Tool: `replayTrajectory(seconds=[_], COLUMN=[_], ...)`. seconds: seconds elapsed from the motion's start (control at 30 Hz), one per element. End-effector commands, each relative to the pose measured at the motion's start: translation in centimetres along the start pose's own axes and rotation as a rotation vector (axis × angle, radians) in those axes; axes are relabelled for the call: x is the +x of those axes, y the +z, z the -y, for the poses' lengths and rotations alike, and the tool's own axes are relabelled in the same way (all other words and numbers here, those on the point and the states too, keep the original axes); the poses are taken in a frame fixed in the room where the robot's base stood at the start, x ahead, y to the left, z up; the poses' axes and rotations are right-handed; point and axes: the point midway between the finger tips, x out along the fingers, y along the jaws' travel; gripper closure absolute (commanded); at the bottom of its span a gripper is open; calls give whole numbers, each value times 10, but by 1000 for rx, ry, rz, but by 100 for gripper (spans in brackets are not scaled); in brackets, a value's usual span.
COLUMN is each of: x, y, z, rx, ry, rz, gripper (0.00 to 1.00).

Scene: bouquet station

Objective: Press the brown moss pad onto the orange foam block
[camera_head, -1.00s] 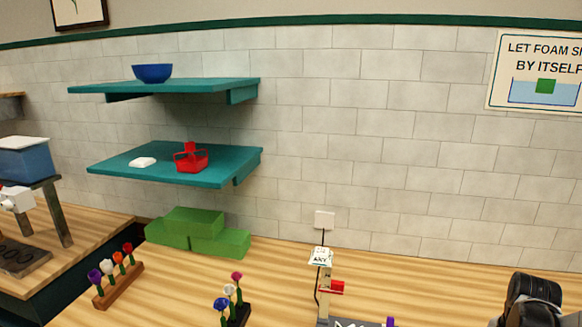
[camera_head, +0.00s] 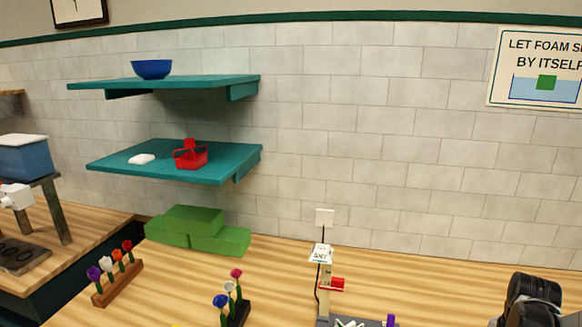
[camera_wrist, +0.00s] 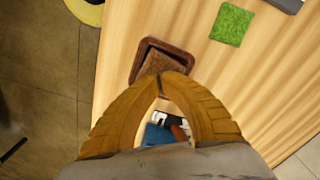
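My gripper (camera_wrist: 161,84) shows in the wrist view, its two ridged yellow-brown fingers arched together at the tips with only a narrow dark line between them. Just beyond the tips is a dark brown tray (camera_wrist: 139,58) on the wooden table. A brown pad (camera_wrist: 158,62), apparently the moss pad, lies inside it at an angle. The fingertips overlap the near part of tray and pad; I cannot tell whether they touch. The pad does not appear between the fingers. I cannot make out an orange foam block in either view.
A green pad (camera_wrist: 232,24) lies beyond the tray. Small blue and reddish-brown shapes show between the fingers, unclear. In the head view, green blocks (camera_head: 222,241), a flower rack (camera_head: 118,284) and a post with a red part (camera_head: 325,284) stand on the counter, below teal shelves (camera_head: 225,168).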

Motion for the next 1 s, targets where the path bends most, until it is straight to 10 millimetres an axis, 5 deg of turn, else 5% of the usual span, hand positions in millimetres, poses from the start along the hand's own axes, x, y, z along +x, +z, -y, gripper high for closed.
replayTrajectory(seconds=[1.0], x=[13], y=[0], z=[0], rx=[0], ry=[0], rz=[0], gripper=[100])
